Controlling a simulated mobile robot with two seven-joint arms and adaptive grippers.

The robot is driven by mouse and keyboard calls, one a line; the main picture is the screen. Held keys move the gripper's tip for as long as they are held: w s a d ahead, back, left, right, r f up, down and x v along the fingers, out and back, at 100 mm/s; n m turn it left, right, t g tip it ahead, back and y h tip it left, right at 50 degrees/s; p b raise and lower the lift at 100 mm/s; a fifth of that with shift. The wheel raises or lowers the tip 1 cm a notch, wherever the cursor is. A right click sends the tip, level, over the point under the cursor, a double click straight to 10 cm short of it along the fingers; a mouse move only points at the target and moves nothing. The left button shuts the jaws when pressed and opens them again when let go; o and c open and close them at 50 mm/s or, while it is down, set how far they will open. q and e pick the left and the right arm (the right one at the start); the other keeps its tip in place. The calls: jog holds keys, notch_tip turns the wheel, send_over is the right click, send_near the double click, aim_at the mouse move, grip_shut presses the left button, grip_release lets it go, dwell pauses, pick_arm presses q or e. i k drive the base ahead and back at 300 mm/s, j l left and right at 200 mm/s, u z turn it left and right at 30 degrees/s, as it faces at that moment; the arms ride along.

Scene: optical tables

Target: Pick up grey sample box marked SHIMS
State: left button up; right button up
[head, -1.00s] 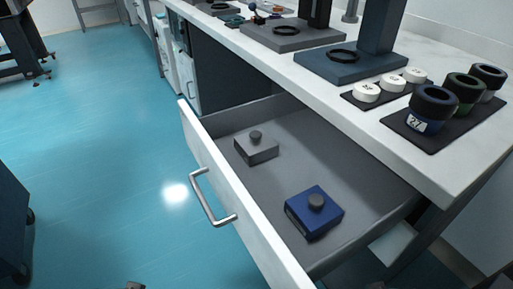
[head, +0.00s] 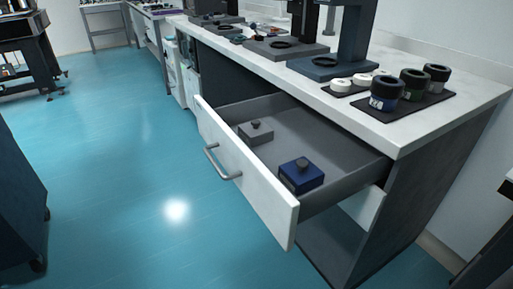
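A grey box (head: 256,135) with a dark round knob on top sits in the open drawer (head: 247,180), towards its far end. A blue box (head: 302,178) with a similar knob sits in the same drawer, nearer to me. Both stand upright and apart from each other. No SHIMS marking can be read on the grey box from here. Neither of my grippers shows in the head view.
The drawer sticks out of the white-topped bench (head: 370,122), handle (head: 222,163) facing the open blue floor (head: 120,170). Dark-lidded jars (head: 387,93) and white discs (head: 341,85) stand on the bench. A dark cabinet (head: 20,200) stands at the left.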

aim_at(252, 142)
jog(key=z, duration=0.6)
jog(key=i+j+z, duration=0.1)
jog(key=j+z, duration=1.05)
jog(key=j, duration=0.4)
jog(key=k+j+z, duration=0.2)
jog(key=j, duration=1)
jog(key=k+j, duration=0.1)
jog(key=j, duration=0.5)
